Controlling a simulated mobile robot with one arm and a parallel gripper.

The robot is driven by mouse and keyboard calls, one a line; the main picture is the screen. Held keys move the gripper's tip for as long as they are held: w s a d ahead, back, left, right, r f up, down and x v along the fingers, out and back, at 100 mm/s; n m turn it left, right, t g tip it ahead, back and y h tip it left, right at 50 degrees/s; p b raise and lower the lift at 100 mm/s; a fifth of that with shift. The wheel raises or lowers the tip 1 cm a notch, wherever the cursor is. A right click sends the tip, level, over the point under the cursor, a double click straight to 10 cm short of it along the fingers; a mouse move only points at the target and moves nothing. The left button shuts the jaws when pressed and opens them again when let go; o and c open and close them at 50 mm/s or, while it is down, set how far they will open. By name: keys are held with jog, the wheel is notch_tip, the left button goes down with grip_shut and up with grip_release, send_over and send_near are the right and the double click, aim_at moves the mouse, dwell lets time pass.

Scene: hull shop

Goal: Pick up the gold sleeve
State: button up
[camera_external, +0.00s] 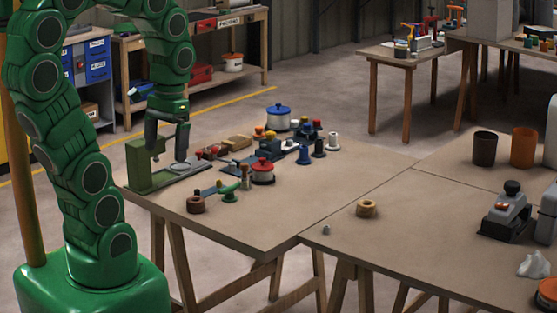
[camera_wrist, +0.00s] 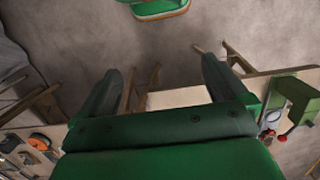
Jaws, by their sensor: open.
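A short, thick gold-tan ring with a dark hole, apparently the gold sleeve (camera_external: 367,209), lies on the bench right of the middle in the external view. It stands by itself, near the seam between the bench tops. My gripper (camera_external: 167,152) points down at the far left of the bench, beside the green press stand, well left of the sleeve. Its two fingers are apart with nothing held. In the wrist view my gripper (camera_wrist: 160,66) also shows spread fingers; I cannot make out the sleeve there.
A green press stand (camera_external: 150,170) is close to my gripper. A red-lidded pot (camera_external: 262,175), a blue-lidded pot (camera_external: 278,117), spools and a brown ring (camera_external: 196,204) crowd the left bench. A grey tool (camera_external: 506,214) stands right. Bare bench surrounds the sleeve.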

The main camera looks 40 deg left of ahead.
jog(key=s, duration=0.3)
jog(key=s+f, duration=0.1)
jog(key=s, duration=0.1)
jog(key=shift+d, duration=0.35)
jog(key=c, duration=1)
jog(key=shift+o, duration=0.2)
